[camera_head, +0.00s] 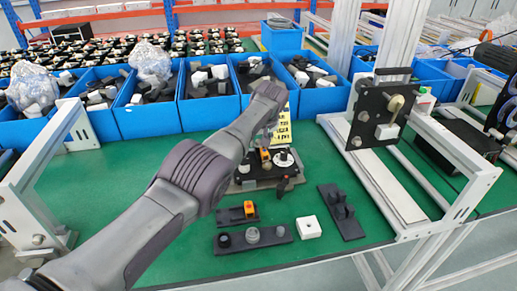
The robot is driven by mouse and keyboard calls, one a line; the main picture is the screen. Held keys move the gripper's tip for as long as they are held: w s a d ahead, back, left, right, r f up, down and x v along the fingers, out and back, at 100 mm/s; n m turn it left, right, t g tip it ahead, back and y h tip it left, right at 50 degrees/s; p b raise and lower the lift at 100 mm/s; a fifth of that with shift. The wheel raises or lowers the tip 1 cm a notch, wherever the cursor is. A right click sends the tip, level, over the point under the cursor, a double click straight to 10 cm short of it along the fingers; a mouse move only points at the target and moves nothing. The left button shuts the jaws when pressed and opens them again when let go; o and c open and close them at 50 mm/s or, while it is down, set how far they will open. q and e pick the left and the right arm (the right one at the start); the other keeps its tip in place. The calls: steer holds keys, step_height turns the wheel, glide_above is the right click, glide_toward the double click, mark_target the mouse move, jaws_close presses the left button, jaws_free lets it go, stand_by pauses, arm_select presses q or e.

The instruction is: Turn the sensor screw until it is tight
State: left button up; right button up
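A black coder assembly (250,172) lies on the green bench in the middle. It carries an orange-yellow part (265,155) and a white round part (284,159). A small dark upright piece (285,183) shows at its front right edge; I cannot tell whether it is the sensor screw. My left arm reaches in from the lower left, and its gripper (268,137) is over the back of the assembly. The fingers are small and partly hidden, so their opening and any contact are unclear. The sensor screw cannot be clearly made out. My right gripper is out of view.
In front lie a dark block with a yellow-orange button (249,208), a plate with round knobs (252,237), a white block (308,227) and a dark bracket (341,212). Blue bins (208,110) line the back. An aluminium frame (405,205) stands right.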

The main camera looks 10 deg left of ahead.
arm_select(q)
steer(key=shift+b, duration=0.3)
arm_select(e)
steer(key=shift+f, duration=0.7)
arm_select(q)
steer(key=shift+p, duration=0.35)
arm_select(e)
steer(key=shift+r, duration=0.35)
